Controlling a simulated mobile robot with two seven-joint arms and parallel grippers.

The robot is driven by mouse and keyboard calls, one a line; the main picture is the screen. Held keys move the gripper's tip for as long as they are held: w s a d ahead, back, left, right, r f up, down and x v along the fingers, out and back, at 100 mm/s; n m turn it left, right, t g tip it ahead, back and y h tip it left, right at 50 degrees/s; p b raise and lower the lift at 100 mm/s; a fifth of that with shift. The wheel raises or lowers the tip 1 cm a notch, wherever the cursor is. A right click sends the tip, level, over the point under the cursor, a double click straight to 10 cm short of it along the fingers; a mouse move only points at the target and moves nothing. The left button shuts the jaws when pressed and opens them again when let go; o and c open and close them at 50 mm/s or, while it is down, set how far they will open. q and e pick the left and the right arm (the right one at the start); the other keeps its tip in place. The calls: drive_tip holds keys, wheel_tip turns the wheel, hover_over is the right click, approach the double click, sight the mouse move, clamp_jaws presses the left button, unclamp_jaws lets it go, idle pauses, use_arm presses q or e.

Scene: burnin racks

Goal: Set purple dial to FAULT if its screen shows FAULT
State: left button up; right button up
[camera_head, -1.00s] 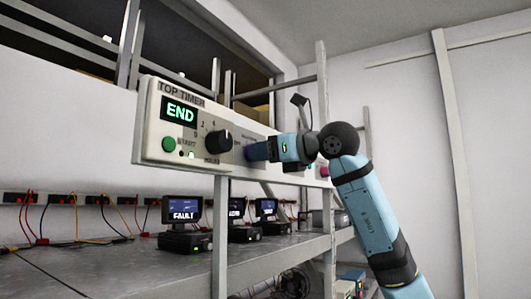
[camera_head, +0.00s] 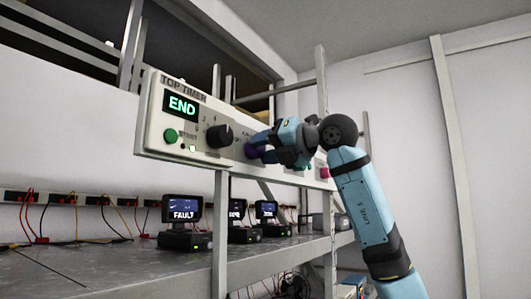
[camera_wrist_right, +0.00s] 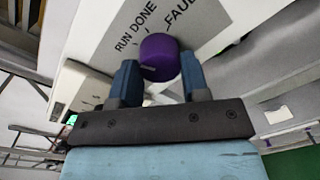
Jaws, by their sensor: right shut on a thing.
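The purple dial (camera_wrist_right: 160,55) sits on a light panel plate marked RUN, DONE and FAULT. In the head view the dial (camera_head: 251,151) shows just left of my right gripper (camera_head: 263,144). In the right wrist view my right gripper (camera_wrist_right: 158,75) has one finger on each side of the dial and is shut on it. A pale mark shows on the dial's near lower side; which label it points to I cannot tell. Of the small screens on the shelf, the left screen (camera_head: 182,208) reads FAULT; the middle screen (camera_head: 237,209) and right screen (camera_head: 265,209) are too small to read surely. My left gripper is not in view.
The timer panel (camera_head: 150,140) reads TOP TIMER, with an END display (camera_head: 181,105), green button (camera_head: 170,136) and black knob (camera_head: 219,136). A pink knob (camera_head: 324,172) lies right of my gripper. A metal post (camera_head: 220,240) stands before the shelf (camera_head: 120,275).

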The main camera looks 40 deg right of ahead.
drive_tip(key=shift+d+r+m+b, duration=0.1)
drive_tip(key=shift+m+b, duration=0.25)
drive_tip(key=shift+m, duration=1.15)
drive_tip(key=o, duration=0.9)
drive_tip(key=shift+o, duration=0.2)
drive_tip(key=b+v, duration=0.3)
drive_tip(key=v, duration=1)
drive_tip(key=shift+s, duration=0.4)
drive_tip(key=shift+w+d, duration=0.1)
